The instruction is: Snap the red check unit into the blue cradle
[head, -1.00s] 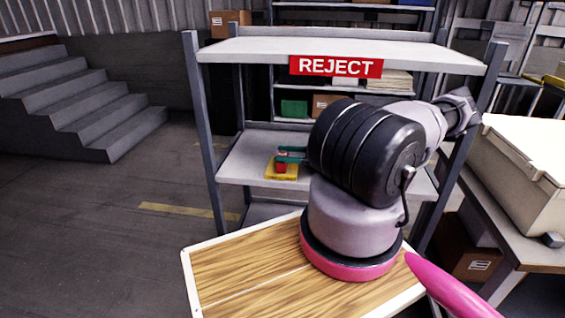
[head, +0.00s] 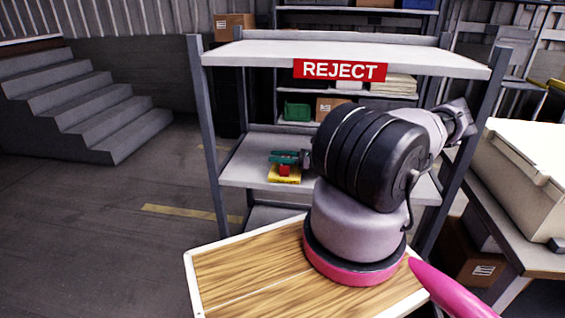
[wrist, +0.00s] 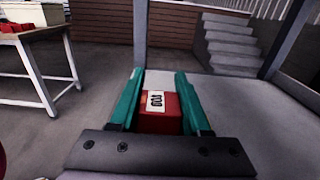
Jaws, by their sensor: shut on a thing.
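The red check unit (wrist: 172,124) sits between the two green fingers of my gripper (wrist: 158,98) in the wrist view, with a white label carrying dark marks on its top. My gripper is shut on it. In the head view the green fingers (head: 286,158) are over the middle shelf of the REJECT rack, and a red part of the unit (head: 285,170) shows just below them. A yellow pad (head: 275,178) lies on the shelf under the unit. I cannot tell whether the unit touches the pad. I see no blue cradle in either view.
The grey rack's upper shelf (head: 440,62) overhangs the middle shelf (head: 238,172), with posts at both sides. A wooden-topped surface (head: 235,275) is in front. A table with a cream box (head: 530,180) stands at right. Grey steps (head: 80,105) and open floor are at left.

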